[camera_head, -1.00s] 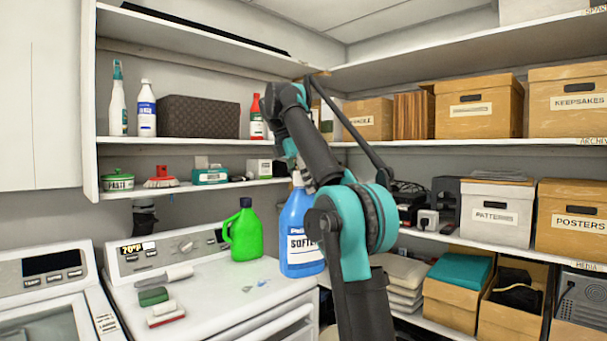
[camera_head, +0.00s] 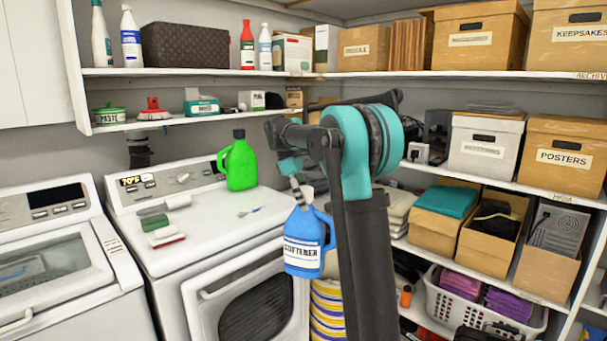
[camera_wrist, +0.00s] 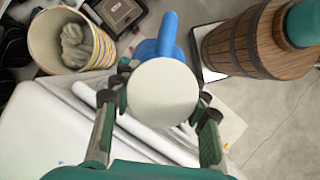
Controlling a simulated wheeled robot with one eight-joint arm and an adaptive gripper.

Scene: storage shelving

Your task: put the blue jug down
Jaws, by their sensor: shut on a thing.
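The blue jug (camera_head: 304,242) has a white label and hangs upright in my gripper (camera_head: 299,192), in front of the right-hand machine's front right corner. No support shows under it. In the wrist view, its round white cap (camera_wrist: 163,93) sits between the fingers of my gripper (camera_wrist: 162,105), with one finger on each side. Its blue handle (camera_wrist: 167,35) sticks out beyond the cap. The cap hides most of the jug's body there. My gripper is shut on the jug's top.
A wooden barrel (camera_wrist: 255,45) stands right there, beside bare floor (camera_wrist: 285,125).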

